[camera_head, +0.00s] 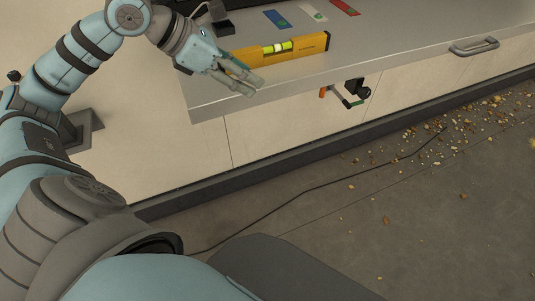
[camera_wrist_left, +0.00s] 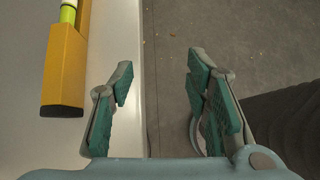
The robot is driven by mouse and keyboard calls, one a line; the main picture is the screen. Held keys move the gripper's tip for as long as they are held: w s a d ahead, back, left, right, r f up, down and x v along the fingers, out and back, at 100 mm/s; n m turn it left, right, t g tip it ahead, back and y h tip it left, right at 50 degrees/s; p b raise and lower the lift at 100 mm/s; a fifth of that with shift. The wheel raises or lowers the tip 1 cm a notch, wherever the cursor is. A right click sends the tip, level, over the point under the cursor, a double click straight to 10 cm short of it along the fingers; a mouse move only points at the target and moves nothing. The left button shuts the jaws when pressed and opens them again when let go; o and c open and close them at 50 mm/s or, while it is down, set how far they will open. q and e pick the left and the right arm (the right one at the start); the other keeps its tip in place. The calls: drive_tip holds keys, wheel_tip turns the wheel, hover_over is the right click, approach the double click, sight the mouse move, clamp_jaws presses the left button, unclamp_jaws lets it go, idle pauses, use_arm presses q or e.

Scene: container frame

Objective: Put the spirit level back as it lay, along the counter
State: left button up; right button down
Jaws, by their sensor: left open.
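The yellow spirit level (camera_head: 312,45) lies along the counter (camera_head: 375,45) near its front edge, with a green vial in its middle. Its left end is partly hidden behind my left gripper (camera_head: 253,85) in the head view. The level also shows at the upper left of the left wrist view (camera_wrist_left: 66,70), with its near end visible. My left gripper is open and empty at the counter's front edge. In the wrist view the level is left of both fingers (camera_wrist_left: 158,78), outside the jaws; the gap shows counter edge and floor. My right gripper is not in view.
Blue (camera_head: 277,18), green-and-white (camera_head: 314,14) and red (camera_head: 345,7) flat items lie behind the level. A dark box-like object (camera_head: 222,25) stands behind the gripper. A tool with an orange part (camera_head: 323,91) is at the cabinet front. A cable (camera_head: 320,186) and scattered debris lie on the floor.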

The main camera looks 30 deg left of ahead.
use_arm(q)
drive_tip(key=s+d+f+m+g+h, duration=0.1)
drive_tip(key=s+d+f, duration=0.2)
drive_tip(key=f, duration=0.6)
drive_tip(key=s+d+f+m+g, duration=0.1)
drive_tip(key=s+d+f, duration=0.3)
drive_tip(key=d+f, duration=0.4)
drive_tip(key=shift+s+d+f+m+h, duration=0.15)
drive_tip(key=shift+d+f+m+h, duration=0.2)
drive_tip(key=shift+f+m, duration=0.35)
